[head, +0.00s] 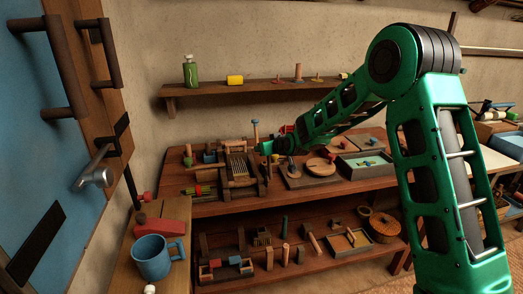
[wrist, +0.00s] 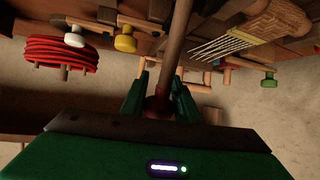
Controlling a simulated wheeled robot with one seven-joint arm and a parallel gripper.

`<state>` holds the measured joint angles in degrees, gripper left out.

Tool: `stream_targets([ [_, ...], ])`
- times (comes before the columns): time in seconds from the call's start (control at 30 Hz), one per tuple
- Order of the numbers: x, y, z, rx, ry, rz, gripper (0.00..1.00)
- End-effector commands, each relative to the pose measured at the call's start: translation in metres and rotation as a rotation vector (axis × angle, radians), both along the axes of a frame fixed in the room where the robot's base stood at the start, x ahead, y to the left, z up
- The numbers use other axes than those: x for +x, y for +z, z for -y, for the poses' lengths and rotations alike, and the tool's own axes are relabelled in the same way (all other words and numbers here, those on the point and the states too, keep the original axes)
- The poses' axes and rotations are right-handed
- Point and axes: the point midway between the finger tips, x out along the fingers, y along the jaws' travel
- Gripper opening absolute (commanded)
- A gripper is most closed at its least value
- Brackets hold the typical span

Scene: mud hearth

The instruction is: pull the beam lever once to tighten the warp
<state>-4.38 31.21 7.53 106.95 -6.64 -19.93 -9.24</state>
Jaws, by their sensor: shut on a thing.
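In the wrist view a brown wooden rod, which looks like the beam lever (wrist: 179,55), runs down from the top edge to a dark red end between the green fingers of my gripper (wrist: 160,103). The fingers are closed around that end. Pale warp threads (wrist: 213,46) stretch beside the rod on its right. In the head view the small loom (head: 238,163) stands on the upper bench, and my gripper (head: 267,147) is at its right side. The lever's grasped end is too small to make out there.
The bench (head: 325,188) is crowded with small wooden tools. A green-lined tray (head: 364,165) and a round wooden board (head: 320,166) lie right of the loom. A blue mug (head: 152,258) stands at the front left. A wall shelf (head: 250,86) is above. A red coil (wrist: 60,54) shows in the wrist view.

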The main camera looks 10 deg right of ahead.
Motion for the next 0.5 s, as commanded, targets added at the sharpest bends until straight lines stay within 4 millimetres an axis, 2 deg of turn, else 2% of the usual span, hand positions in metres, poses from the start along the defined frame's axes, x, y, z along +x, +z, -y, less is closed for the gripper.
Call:
stream_targets([
  [0.03, -0.0055, -0.0139, -0.0001, -0.006, 0.003, -0.026, 0.0],
  [0.37, -0.0052, -0.014, 0.0004, -0.007, 0.003, -0.026, 0.0],
  [0.4, -0.0052, -0.0139, 0.0005, -0.007, 0.003, -0.026, 0.32],
  [0.47, -0.0051, -0.0137, 0.0005, -0.007, 0.003, -0.026, 0.46],
  [0.5, -0.0047, -0.0125, 0.0005, -0.006, 0.002, -0.023, 0.46],
])
